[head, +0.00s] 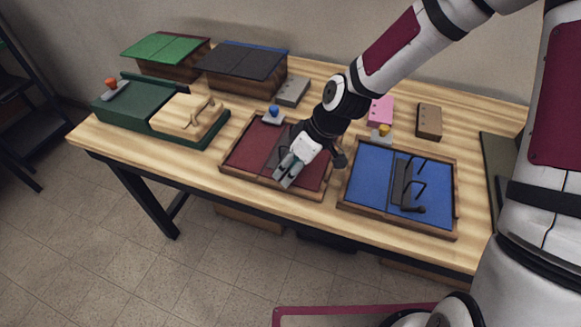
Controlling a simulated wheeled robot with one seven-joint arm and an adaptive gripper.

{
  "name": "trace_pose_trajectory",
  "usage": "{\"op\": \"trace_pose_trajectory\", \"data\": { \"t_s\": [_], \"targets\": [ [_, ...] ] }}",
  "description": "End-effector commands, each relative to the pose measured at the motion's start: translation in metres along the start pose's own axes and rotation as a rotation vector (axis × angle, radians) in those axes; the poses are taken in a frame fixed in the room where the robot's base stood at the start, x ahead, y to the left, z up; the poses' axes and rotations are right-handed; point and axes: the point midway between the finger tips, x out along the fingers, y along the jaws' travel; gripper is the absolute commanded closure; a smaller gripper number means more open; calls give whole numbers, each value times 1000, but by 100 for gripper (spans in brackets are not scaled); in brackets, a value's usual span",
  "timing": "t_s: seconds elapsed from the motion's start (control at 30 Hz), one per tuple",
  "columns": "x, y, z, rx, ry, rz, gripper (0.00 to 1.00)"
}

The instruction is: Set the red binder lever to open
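The red binder (245,148) is a dark red velvet board in a wooden frame, lying flat at the front middle of the table. My gripper (286,172) reaches down over its middle from the upper right. A dark grey metal piece (274,154) shows on the red board, just left of my gripper; it looks like part of the binder's mechanism. My gripper and wrist hide much of that mechanism, so the lever's position cannot be made out. I cannot tell whether my fingers touch it, or whether they are open or shut.
A blue binder (372,168) with a dark lever mechanism (405,185) lies to the right. A green case (135,110) with a wooden block (180,118) lies left. Green (165,48) and black (240,65) covered boxes stand behind. Small blocks (429,121) stand at the back.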

Motion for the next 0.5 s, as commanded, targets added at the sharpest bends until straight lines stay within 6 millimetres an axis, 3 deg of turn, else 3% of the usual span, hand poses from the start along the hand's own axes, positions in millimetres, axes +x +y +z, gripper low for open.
{"op": "trace_pose_trajectory", "data": {
  "t_s": [0.07, 0.23, 0.5],
  "targets": [
    [0, 0, 0, 0, 0, 0, 64],
    [0, 0, 0, 0, 0, 0, 100],
    [0, 0, -1, 0, -5, 2, 100]
  ]
}}
